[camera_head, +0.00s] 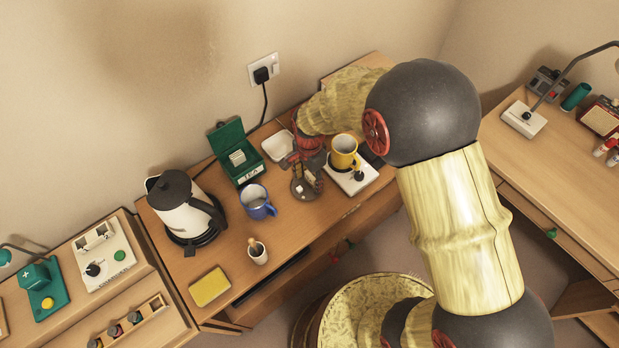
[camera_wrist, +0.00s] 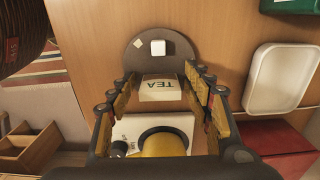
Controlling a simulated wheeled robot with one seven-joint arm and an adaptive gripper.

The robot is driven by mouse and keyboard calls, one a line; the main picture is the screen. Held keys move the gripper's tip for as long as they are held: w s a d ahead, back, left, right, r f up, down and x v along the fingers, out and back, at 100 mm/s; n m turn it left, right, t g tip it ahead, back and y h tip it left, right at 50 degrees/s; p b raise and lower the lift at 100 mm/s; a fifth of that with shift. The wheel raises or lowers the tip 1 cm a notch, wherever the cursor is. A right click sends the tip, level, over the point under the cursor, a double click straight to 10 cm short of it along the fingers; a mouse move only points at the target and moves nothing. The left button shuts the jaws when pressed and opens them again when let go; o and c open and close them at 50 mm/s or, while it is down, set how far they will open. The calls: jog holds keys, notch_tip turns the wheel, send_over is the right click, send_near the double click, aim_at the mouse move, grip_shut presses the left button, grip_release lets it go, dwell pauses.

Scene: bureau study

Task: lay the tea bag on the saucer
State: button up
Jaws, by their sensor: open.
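The tea bag (camera_wrist: 160,92), a pale packet marked TEA, is between my gripper's fingers in the wrist view. It overlaps the near edge of the dark round saucer (camera_wrist: 180,62); I cannot tell whether it touches it. A white cube and a small pale tag lie on the saucer. In the head view the saucer (camera_head: 297,196) is partly covered by my gripper (camera_head: 304,172), and a pale patch by the fingers looks like the tea bag (camera_head: 317,183). My gripper (camera_wrist: 160,97) is open, with fingers on both sides of the tea bag.
A yellow mug (camera_head: 344,150) on a white device stands close right of my gripper. A white dish (camera_head: 277,147) and green tea box (camera_head: 237,152) are behind.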

notch_tip(320, 180, up, 12)
jog(key=p, duration=0.3)
notch_tip(320, 180, up, 15)
jog(key=n+t, duration=0.2)
jog(key=n, duration=0.2)
send_over(309, 176)
jog(key=s+d, duration=0.5)
jog(key=d, duration=0.3)
jog(key=s+d+r+n+t, duration=0.1)
jog(key=s+d+r+n, duration=0.2)
jog(key=s, duration=0.4)
jog(key=s+d+r+n+t, duration=0.2)
jog(key=s+d+r+n, duration=0.2)
jog(key=s+r, duration=0.2)
jog(key=shift+s+t, duration=0.3)
jog(key=shift+s, duration=0.35)
jog(key=shift+d, duration=0.1)
jog(key=shift+c, duration=0.3)
